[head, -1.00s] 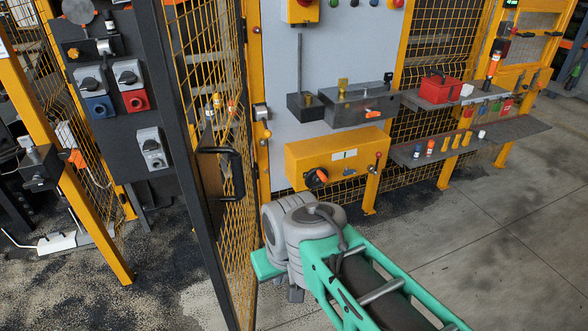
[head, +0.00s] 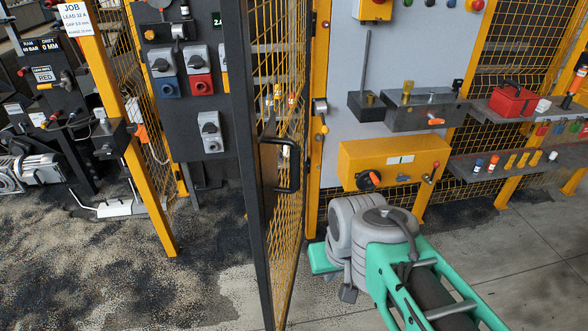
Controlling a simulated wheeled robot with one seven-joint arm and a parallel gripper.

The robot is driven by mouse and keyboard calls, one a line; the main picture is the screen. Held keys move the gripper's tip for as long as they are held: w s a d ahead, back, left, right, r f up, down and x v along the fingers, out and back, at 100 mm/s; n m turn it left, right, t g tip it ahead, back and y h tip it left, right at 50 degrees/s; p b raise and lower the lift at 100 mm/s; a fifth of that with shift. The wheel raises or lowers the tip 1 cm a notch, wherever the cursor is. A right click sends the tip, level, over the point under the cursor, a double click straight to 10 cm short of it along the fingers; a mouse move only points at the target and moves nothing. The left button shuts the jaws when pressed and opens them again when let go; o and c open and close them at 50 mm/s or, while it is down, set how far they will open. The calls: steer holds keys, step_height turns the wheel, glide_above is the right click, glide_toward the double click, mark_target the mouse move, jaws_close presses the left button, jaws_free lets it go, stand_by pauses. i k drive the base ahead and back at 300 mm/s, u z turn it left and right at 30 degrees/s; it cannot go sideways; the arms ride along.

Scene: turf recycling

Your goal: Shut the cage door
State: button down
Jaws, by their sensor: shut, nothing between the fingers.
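The cage door (head: 262,205) has a dark frame and yellow mesh, with a black pull handle (head: 290,166). It stands open, seen nearly edge-on in the middle of the view. A yellow post (head: 150,190) with a dark latch box (head: 112,138) and orange lever stands to its left, clearly apart from the door's dark edge. My teal and grey arm reaches in from the lower right, its grey wrist just right of the door. My gripper (head: 348,293) shows only as a small grey tip below the wrist, shut and empty; the rest is hidden. Contact with the door cannot be told.
A dark panel with blue and red switches (head: 201,85) stands behind the opening. A yellow box (head: 395,160) and shelves with a red toolbox (head: 513,100) line the wall at right. The floor (head: 110,265) left of the door is clear.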

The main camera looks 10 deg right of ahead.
mark_target(258, 158)
steer(key=z, duration=0.05)
steer(key=k, duration=0.5)
steer(key=u, duration=1.55)
steer(key=i, duration=0.2)
steer(key=z, duration=0.35)
